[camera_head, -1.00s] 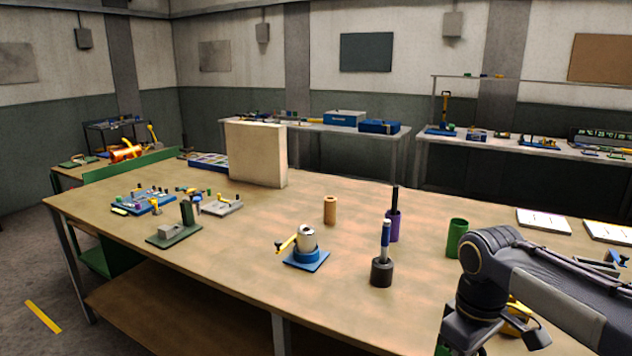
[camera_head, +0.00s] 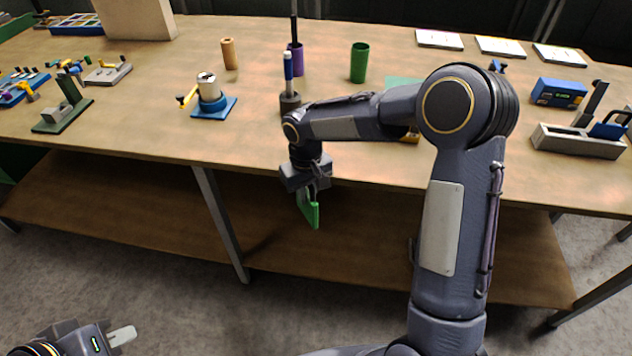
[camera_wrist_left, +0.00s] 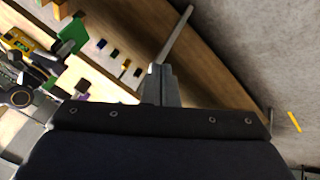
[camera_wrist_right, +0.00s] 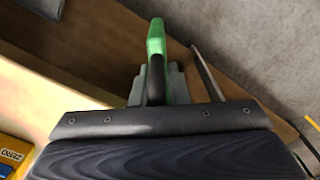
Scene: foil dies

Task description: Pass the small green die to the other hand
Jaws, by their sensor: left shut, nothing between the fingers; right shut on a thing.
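The green die (camera_head: 309,210) hangs below my right gripper (camera_head: 308,185), in front of the table's front edge in the head view. It looks like a flat green piece with an opening. In the right wrist view the green die (camera_wrist_right: 156,42) sits between the fingers of my right gripper (camera_wrist_right: 155,85), which is shut on it. My left gripper (camera_head: 122,335) is low at the bottom left of the head view, well apart from the die. In the left wrist view my left gripper (camera_wrist_left: 161,85) has its fingers together, with nothing between them.
The wooden table (camera_head: 140,105) carries a white cylinder on a blue base (camera_head: 212,105), a brown cylinder (camera_head: 229,53), a dark holder (camera_head: 289,101), a green cup (camera_head: 359,62) and a blue box (camera_head: 558,92). A lower shelf (camera_head: 120,205) lies beneath. The floor in front is clear.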

